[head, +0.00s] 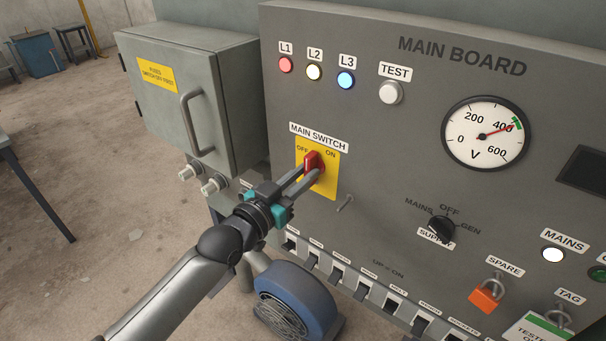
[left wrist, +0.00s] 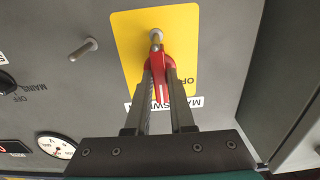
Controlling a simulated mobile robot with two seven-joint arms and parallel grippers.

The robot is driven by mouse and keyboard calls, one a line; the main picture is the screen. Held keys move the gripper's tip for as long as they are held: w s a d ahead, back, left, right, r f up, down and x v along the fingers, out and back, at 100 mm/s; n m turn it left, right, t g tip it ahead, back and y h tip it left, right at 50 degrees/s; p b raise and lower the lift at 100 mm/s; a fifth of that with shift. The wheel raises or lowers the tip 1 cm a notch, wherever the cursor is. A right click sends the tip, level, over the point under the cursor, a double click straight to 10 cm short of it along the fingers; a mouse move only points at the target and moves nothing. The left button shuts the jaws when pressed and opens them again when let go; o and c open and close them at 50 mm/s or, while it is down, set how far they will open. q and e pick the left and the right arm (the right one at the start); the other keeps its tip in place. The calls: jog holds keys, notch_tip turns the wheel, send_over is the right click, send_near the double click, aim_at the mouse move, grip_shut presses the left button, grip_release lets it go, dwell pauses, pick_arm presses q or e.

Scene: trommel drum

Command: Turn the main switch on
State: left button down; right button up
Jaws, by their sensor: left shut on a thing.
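The main switch is a red handle (head: 311,160) on a yellow plate (head: 329,186) marked OFF at left and ON at right. My left gripper (head: 308,173) is shut on the red handle, with one finger on each side of it. In the left wrist view, which shows the board upside down, the red handle (left wrist: 162,92) lies between the two fingers (left wrist: 160,70). The handle points roughly at the MAIN SWITCH label, and I cannot tell exactly how it sits between OFF and ON. My right gripper is not in view.
A metal pin (head: 346,203) sticks out right of the plate. A grey fuse box (head: 190,100) with a bar handle stands at left. The voltmeter (head: 488,133) reads near 400.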

pick_arm(q)
jog(key=c, duration=0.8)
grip_release()
jog(key=v, duration=1.5)
jog(key=shift+s+a, duration=0.1)
